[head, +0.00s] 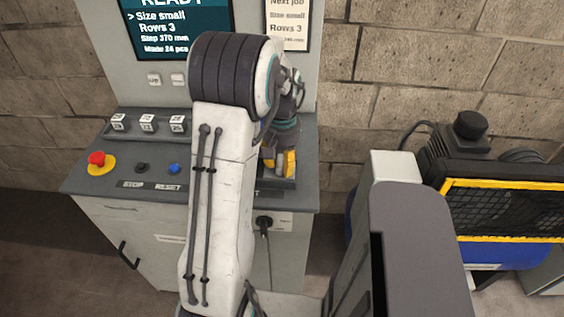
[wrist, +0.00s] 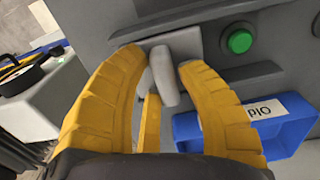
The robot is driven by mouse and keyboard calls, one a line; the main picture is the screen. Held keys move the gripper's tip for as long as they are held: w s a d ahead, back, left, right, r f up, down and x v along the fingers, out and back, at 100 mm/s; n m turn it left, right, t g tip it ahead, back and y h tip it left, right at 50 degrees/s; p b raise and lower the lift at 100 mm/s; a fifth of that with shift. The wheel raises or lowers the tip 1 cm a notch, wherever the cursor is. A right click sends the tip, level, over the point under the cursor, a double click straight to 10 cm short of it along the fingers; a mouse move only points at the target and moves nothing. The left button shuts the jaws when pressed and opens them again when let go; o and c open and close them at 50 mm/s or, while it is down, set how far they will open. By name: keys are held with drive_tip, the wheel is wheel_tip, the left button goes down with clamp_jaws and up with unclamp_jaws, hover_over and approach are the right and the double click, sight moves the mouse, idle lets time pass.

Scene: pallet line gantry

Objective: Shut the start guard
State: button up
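A round green button (wrist: 240,41) sits on the grey panel to the right of the lever in the wrist view. I cannot tell for certain which part is the start guard. In the head view my gripper (head: 283,163) is low over the right part of the console (head: 215,188), and my arm hides the start area.
A yellow-framed machine (head: 500,183) stands at the right.

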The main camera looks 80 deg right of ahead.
clamp_jaws()
drive_tip(key=w, duration=0.8)
drive_tip(key=shift+w+a+b, duration=0.35)
drive_tip(key=shift+b, duration=0.05)
drive_tip(key=shift+c, duration=0.3)
unclamp_jaws()
drive_tip(key=o, duration=0.5)
drive_tip(key=shift+w, duration=0.15)
drive_tip(key=shift+r, duration=0.15)
